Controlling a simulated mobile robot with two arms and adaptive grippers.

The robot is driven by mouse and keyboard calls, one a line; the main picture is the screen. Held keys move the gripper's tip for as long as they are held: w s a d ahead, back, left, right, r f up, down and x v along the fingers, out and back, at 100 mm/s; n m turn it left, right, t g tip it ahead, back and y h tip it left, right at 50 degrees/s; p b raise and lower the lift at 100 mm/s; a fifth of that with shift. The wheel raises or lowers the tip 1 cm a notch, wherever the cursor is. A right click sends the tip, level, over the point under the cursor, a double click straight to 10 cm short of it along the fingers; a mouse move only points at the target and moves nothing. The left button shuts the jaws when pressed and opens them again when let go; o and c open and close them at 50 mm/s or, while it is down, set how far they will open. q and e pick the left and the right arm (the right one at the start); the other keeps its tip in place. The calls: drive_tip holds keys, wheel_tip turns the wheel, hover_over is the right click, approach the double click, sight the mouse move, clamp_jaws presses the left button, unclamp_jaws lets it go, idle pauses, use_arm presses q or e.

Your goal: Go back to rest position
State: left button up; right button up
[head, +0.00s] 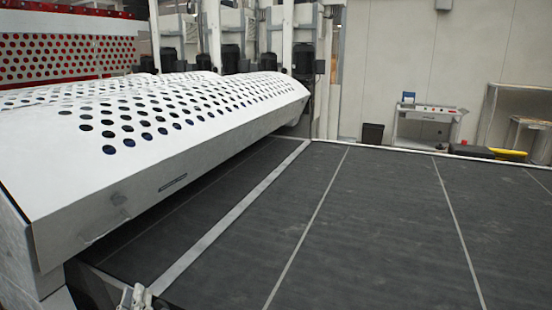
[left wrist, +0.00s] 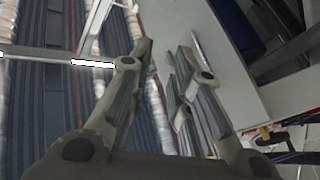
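My left gripper (head: 135,297) shows only as a small grey piece at the bottom edge of the head view, by the near corner of the dark conveyor bed (head: 370,225). In the left wrist view my left gripper (left wrist: 166,62) has its two grey fingers apart, with nothing held between them. Behind the fingers are a pale flat panel (left wrist: 220,75) and dark blue striped surfaces. My right gripper is in neither view. The roller coater's white perforated cover (head: 190,135) lies along the left, beside the bed.
Dark motors (head: 303,60) stand behind the cover. A white control stand (head: 425,122), a dark bin (head: 372,133) and a yellow item (head: 508,153) are beyond the bed. The bed's visible surface is clear.

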use_arm(q)
drive_tip(key=s+d+f+m+g+h, duration=0.3)
drive_tip(key=s+d+f+m+g, duration=0.3)
drive_tip(key=s+f+g, duration=0.4)
drive_tip(key=s+d+f+m+g+h, duration=0.1)
drive_tip(key=s+d+f+m+g, duration=0.2)
drive_tip(key=s, duration=0.8)
drive_tip(key=s+d+f+g, duration=0.2)
drive_tip(key=s+d+g, duration=0.15)
drive_tip(key=s, duration=0.65)
wheel_tip(320, 180, down, 27)
drive_tip(key=s+g+b, duration=0.1)
drive_tip(key=s+g, duration=0.1)
drive_tip(key=s+a+f+g+b, duration=0.1)
drive_tip(key=s+a+f, duration=0.2)
drive_tip(key=s+f, duration=1.3)
drive_tip(key=shift+s+a+f+m+b, duration=0.2)
drive_tip(key=shift+s+f+m+b, duration=0.15)
drive_tip(key=shift+f, duration=0.6)
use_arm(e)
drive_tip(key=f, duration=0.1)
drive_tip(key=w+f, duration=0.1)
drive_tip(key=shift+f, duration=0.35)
